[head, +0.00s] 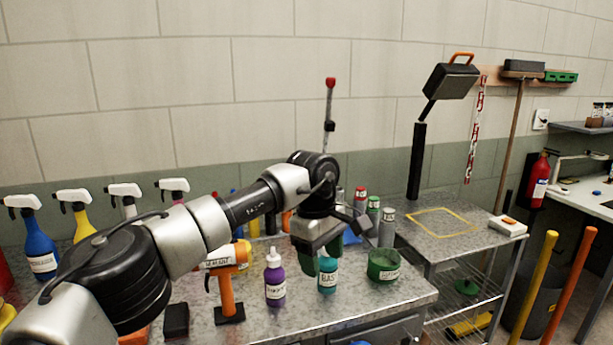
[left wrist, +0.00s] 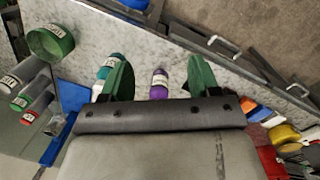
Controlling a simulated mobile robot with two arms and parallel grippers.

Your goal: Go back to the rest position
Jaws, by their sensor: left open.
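My left arm comes in from the left over the metal bench (head: 400,296). Its gripper (head: 321,258) points down just above and behind a teal bottle. In the left wrist view this gripper (left wrist: 160,74) has its two green fingers spread apart with nothing held between them. The teal bottle (head: 327,277) stands near the bench's front, and a purple bottle (head: 275,280) stands to its left. Both bottles appear beyond the fingers in the left wrist view. My right gripper is not in view.
A green tub (head: 383,265) stands right of the teal bottle. An orange tool (head: 229,296) and spray bottles (head: 38,245) stand on the left. Several cans (head: 387,228) stand behind the tub. A side table with a yellow outlined square (head: 440,222) is mostly clear.

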